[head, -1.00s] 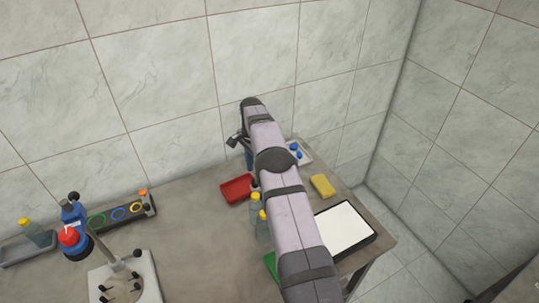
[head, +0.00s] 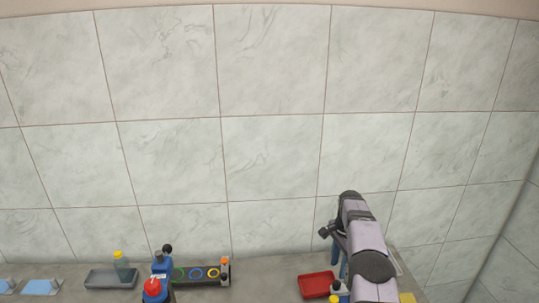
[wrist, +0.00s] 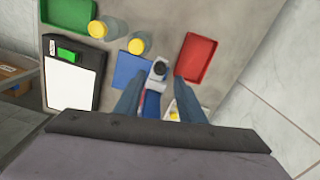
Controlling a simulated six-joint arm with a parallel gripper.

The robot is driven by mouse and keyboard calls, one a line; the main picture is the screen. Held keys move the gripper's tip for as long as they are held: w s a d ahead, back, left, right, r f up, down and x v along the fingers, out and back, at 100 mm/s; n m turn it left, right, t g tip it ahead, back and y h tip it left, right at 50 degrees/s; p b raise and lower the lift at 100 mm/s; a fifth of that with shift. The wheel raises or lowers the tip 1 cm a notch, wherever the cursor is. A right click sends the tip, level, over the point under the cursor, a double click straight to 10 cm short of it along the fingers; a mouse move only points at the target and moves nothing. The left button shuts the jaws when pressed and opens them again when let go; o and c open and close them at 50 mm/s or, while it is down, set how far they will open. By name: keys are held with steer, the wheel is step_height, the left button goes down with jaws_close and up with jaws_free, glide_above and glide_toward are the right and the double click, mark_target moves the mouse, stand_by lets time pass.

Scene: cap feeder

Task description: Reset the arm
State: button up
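My arm reaches in from the lower right of the head view. My gripper (head: 337,262) points down there, close to the wall and above the right part of the table. In the wrist view the two blue-grey fingers of my gripper (wrist: 158,98) stand apart. A small device with a dark round top and blue, white and red parts (wrist: 157,70) shows between them. I cannot tell its distance, but no finger is seen closed on it.
A red tray (head: 317,286) lies left of my arm. The wrist view also shows two yellow-capped bottles (wrist: 138,45), a green tray (wrist: 70,13) and a white-topped board (wrist: 70,86). A blue and red device (head: 156,280) and a ring strip (head: 195,274) stand further left.

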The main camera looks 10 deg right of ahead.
steer(key=s+a+r+n+b, duration=0.1)
steer(key=s+a+r+n, duration=0.3)
steer(key=s, duration=0.3)
steer(key=s+a+r+n+b, duration=0.2)
steer(key=s+a+n, duration=0.2)
steer(key=s+a, duration=0.2)
steer(key=s+a+f+n+b, duration=0.1)
steer(key=s+a+n, duration=0.15)
steer(key=s, duration=0.45)
steer(key=s+a+f+n, duration=0.1)
steer(key=s+f+n, duration=0.15)
steer(key=s, duration=0.55)
steer(key=s+a+f+n+b, duration=0.1)
steer(key=s+n, duration=0.2)
steer(key=s, duration=0.4)
step_height(320, 180, down, 17)
steer(key=b, duration=1.7)
steer(key=shift+a, duration=0.1)
steer(key=shift+r, duration=0.1)
